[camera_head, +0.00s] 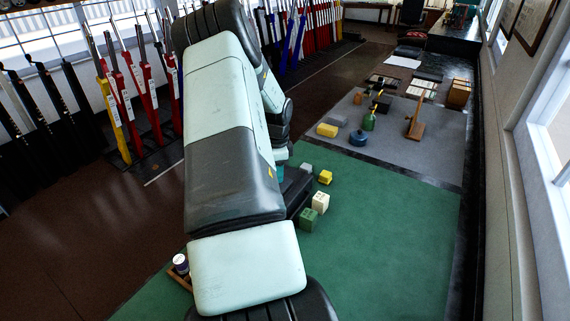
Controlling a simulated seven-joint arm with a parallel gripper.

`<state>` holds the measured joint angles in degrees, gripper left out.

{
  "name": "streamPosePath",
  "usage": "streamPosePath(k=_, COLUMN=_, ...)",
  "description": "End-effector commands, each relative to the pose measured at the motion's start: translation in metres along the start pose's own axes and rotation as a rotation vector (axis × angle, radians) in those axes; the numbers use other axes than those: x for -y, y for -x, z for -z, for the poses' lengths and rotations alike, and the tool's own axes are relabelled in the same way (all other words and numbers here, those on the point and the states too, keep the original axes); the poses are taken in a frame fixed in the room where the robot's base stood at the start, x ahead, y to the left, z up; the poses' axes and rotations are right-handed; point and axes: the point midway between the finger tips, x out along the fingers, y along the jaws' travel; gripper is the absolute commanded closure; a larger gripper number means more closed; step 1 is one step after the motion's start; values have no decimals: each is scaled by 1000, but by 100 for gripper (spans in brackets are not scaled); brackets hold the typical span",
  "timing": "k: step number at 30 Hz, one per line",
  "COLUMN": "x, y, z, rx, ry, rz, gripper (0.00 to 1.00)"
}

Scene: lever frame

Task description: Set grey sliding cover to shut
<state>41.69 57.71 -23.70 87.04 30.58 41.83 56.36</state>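I cannot pick out the grey sliding cover with certainty. A small grey block (306,168) shows just right of my arm, at the far edge of the green mat. Another light grey block (337,120) lies on the grey mat farther back. My own arm fills the middle of the view and hides much of the mat behind it. My gripper's fingertips are not visible, so their distance to any cover does not show.
On the green mat (390,240) stand a cream block (320,202), a green block (308,219) and a yellow block (325,177). The grey mat (420,150) holds a yellow box (327,130), a blue round pot (358,138) and a wooden stand (415,122). Levers (120,85) line the left. The mat's right side is clear.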

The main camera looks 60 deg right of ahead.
Motion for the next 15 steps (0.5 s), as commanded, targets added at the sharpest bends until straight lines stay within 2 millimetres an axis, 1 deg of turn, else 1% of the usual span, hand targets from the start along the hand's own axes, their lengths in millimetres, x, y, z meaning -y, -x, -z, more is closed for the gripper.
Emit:
streamPosePath(k=1, x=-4, y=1, z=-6, rx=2, ry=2, rz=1, gripper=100)
streamPosePath(k=3, x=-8, y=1, z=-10, rx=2, ry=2, rz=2, gripper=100)
streamPosePath(k=13, x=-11, y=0, z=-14, rx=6, ry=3, rz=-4, gripper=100)
streamPosePath(k=14, x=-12, y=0, z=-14, rx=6, ry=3, rz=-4, gripper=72)
streamPosePath(k=15, x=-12, y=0, z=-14, rx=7, ry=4, rz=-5, gripper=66)
